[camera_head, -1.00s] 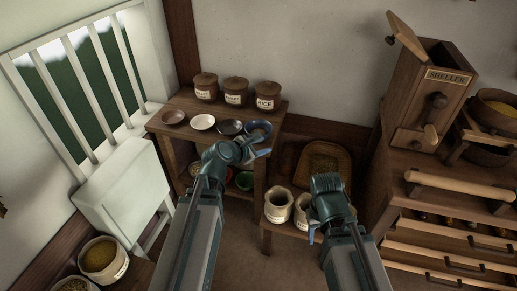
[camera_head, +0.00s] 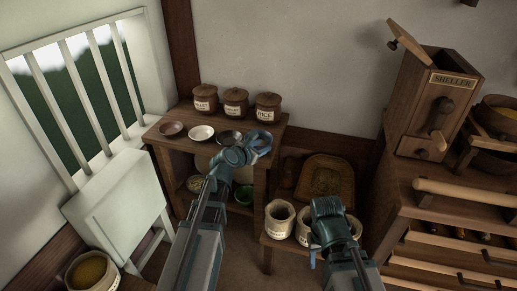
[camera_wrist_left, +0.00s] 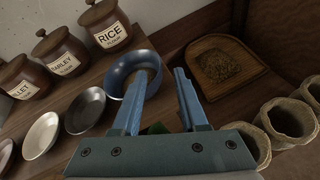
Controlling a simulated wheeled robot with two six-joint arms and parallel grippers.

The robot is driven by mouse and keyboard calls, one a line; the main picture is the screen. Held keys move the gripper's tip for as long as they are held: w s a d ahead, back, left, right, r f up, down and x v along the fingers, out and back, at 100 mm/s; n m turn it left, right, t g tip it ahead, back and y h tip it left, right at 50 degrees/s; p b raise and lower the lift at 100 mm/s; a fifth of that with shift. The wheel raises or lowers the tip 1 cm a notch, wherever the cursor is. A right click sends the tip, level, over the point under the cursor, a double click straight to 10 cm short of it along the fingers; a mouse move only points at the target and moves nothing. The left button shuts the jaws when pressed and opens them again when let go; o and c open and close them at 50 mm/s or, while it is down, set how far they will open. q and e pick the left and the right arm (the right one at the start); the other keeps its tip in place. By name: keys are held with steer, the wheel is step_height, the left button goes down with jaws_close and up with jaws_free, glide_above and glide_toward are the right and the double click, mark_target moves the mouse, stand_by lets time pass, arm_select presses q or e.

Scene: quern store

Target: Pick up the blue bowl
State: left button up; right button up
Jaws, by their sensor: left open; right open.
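The blue bowl (camera_wrist_left: 124,66) stands at the right end of a row of dishes on the wooden shelf top. In the head view the blue bowl (camera_head: 262,134) is partly covered by my left gripper (camera_head: 261,148). In the left wrist view my left gripper (camera_wrist_left: 160,74) is open and empty. Its left finger overlaps the bowl and its right finger is just outside the bowl's right edge, so the rim lies between them in the picture. I cannot tell whether they touch. My right gripper (camera_head: 313,254) is open, low by the cloth sacks, its fingers hardly visible.
A dark grey dish (camera_wrist_left: 85,110), a white dish (camera_wrist_left: 42,136) and a brown dish (camera_head: 171,129) stand left of the bowl. Lidded jars, including the rice jar (camera_wrist_left: 105,25), stand behind. Sacks (camera_head: 279,217) and a wooden scoop tray (camera_head: 325,180) are to the right, lower down.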

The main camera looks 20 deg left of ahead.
arm_select(q)
steer(key=shift+a+f+b+x, duration=0.1)
steer(key=shift+b+x, duration=0.55)
steer(key=shift+x, duration=0.9)
steer(key=shift+a+f+b+x, duration=0.15)
steer(key=shift+b+x, duration=0.45)
steer(key=shift+x, duration=0.9)
steer(key=shift+s, duration=0.1)
jaws_close()
